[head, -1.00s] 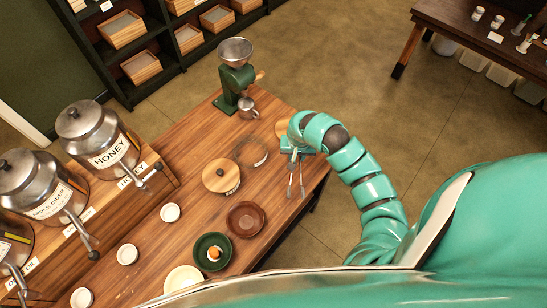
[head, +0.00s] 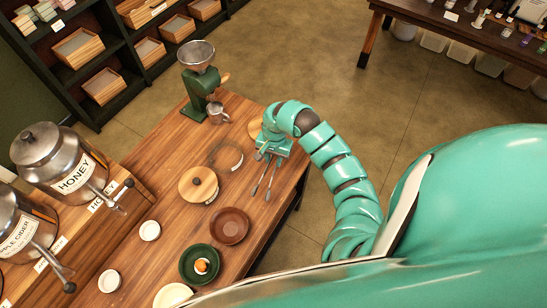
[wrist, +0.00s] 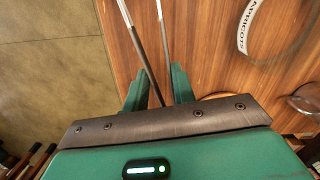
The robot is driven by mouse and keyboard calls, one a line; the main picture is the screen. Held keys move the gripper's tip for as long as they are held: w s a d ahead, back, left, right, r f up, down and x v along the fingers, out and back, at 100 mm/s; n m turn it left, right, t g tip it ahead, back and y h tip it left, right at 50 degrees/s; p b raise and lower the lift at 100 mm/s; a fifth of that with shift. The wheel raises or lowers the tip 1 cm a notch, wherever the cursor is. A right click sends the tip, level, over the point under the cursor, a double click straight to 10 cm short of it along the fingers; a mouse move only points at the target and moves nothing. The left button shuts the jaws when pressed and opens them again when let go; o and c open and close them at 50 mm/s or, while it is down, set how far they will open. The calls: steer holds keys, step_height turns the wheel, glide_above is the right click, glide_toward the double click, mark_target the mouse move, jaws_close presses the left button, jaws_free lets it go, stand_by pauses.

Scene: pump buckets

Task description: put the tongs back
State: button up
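The tongs (head: 265,178) have two thin metal arms with dark lower parts. They extend from my gripper (head: 270,147) toward the front of the picture, over the right side of the wooden table (head: 165,190). In the wrist view the tongs (wrist: 142,48) run down between the two green fingers of my gripper (wrist: 158,90), which are closed around them. The held end is partly hidden by the gripper body. I cannot tell whether the tongs touch the table.
A glass jar labelled apricots (head: 225,156) stands left of my gripper, with a wooden-lidded jar (head: 198,185) nearby. A brown plate (head: 230,226) and green plate (head: 200,264) lie in front. A green grinder (head: 200,90) stands behind. The table's right edge is close.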

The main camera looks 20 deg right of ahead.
steer(key=shift+f+b, duration=1.55)
steer(key=shift+f, duration=1.05)
steer(key=o, duration=1.1)
steer(key=shift+r, duration=0.1)
step_height(320, 180, up, 9)
steer(key=p, duration=0.7)
